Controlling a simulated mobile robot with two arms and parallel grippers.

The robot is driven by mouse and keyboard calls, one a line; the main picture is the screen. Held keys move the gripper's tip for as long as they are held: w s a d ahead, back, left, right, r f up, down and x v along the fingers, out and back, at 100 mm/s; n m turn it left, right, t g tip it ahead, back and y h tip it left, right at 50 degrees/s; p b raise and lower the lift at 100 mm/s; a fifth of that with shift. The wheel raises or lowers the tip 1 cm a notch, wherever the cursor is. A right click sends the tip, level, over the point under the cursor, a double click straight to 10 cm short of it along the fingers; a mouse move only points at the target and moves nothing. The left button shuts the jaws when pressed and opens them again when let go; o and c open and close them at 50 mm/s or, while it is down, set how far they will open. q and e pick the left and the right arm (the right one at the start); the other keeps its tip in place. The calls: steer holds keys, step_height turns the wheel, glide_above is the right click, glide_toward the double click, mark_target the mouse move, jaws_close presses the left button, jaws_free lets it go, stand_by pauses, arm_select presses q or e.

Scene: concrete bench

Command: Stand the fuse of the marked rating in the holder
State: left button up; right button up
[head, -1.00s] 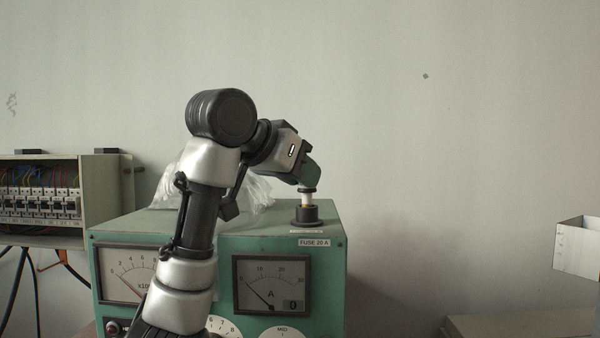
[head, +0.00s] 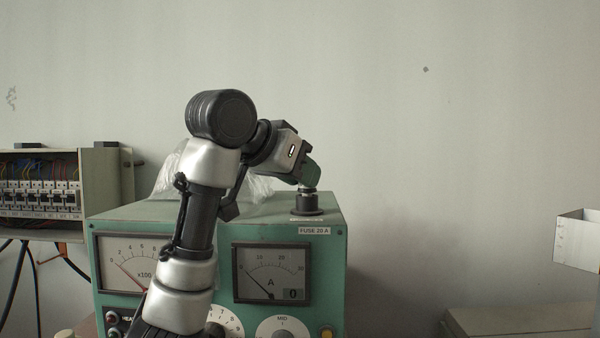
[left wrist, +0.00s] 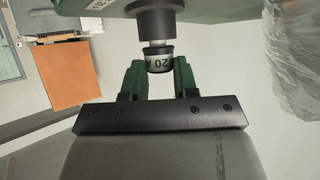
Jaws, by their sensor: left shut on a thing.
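My left gripper (head: 309,180) is shut on a fuse (left wrist: 158,63) with a white band marked "20 A" and a dark collar. The green fingers (left wrist: 158,80) flank it in the left wrist view. The fuse is upright. Its pale end runs into the mouth of the black round holder (head: 307,205), with only a short length showing between collar and holder. Whether it is fully seated I cannot tell. The holder stands on top of a green instrument box (head: 200,216), above a label (head: 314,230) reading "FUSE 20 A". My right gripper is not in view.
A clear plastic bag (head: 258,188) lies on the box behind my left arm. A breaker panel (head: 40,198) stands at the left. A pale open container (head: 578,242) is at the right edge.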

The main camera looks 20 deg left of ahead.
arm_select(q)
steer(key=shift+f, duration=0.2)
steer(key=o, duration=0.9)
steer(key=shift+o, duration=0.2)
steer(key=shift+s+a+r+b, duration=0.1)
steer(key=shift+s+a+b, duration=0.05)
steer(key=shift+s+b, duration=0.15)
steer(key=b+v, duration=0.4)
steer(key=v, duration=0.6)
